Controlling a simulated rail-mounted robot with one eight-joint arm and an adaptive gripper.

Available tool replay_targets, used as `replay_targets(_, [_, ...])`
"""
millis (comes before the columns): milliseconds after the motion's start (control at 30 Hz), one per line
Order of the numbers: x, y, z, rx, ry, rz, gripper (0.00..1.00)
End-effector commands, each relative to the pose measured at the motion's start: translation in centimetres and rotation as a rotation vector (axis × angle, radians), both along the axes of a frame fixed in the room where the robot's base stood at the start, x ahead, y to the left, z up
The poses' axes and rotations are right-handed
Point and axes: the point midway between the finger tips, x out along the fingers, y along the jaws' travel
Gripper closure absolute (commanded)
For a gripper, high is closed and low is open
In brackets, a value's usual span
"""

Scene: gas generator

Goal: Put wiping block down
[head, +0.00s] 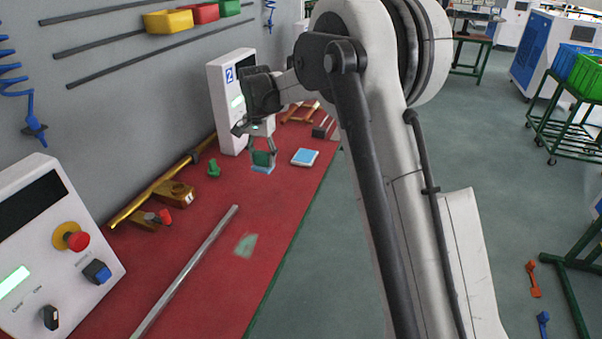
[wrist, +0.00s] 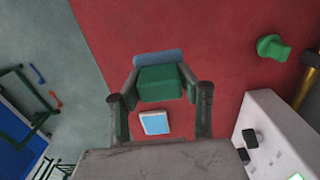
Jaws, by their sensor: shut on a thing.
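The wiping block (head: 262,168) is a green block with a blue face. My gripper (head: 262,152) is shut on it over the red table (head: 215,215), with the blue face downward. I cannot tell whether the block touches the table. In the wrist view the block (wrist: 158,58) sits between the two fingers of my gripper (wrist: 161,84). A white-rimmed light-blue square pad (head: 305,157) lies on the table to the right of the block, near the table edge. The pad (wrist: 155,122) also shows between the finger links in the wrist view.
A white box (head: 226,110) stands behind my gripper. A small green part (head: 214,168) and a brass-coloured pipe (head: 160,190) lie to the left. A metal rod (head: 185,275) and a pale green patch (head: 246,245) are nearer. Table around the block is bare.

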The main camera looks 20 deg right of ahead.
Motion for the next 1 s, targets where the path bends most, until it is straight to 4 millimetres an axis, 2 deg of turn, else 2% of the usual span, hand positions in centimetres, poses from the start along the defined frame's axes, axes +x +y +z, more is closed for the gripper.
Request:
replay_targets(33, [0.4, -1.1, -0.6, 0.0, 0.0, -0.004, 0.97])
replay_targets(300, [2.4, -6.1, -3.8, 0.0, 0.0, -0.004, 0.97])
replay_targets(500, [3.6, -8.8, -5.6, 0.0, 0.0, -0.003, 0.97])
replay_targets(767, [3.9, -9.6, -6.8, 0.0, 0.0, -0.001, 0.97])
replay_targets(1000, [3.9, -9.6, -9.8, 0.0, 0.0, -0.002, 0.97])
